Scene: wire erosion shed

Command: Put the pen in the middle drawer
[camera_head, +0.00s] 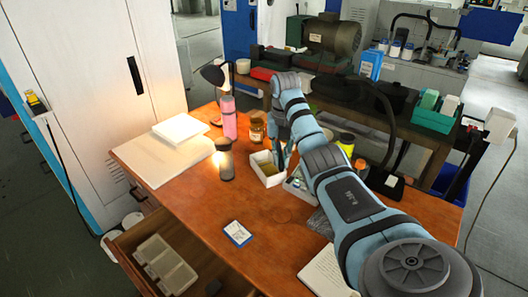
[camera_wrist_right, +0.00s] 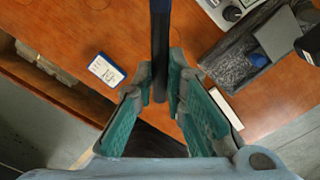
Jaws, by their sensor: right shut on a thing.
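The pen (camera_wrist_right: 160,45), a dark rod with a blue part, stands between the fingers of my right gripper (camera_wrist_right: 161,88) in the right wrist view. The gripper is shut on it, above the wooden desk. My left gripper is out of view.
On the desk (camera_head: 200,208) are a blue-edged card (camera_head: 237,233), a white box (camera_head: 268,170), a pink bottle (camera_head: 229,118), a lamp (camera_head: 215,76) and white papers (camera_head: 165,160). The desk around the card is clear.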

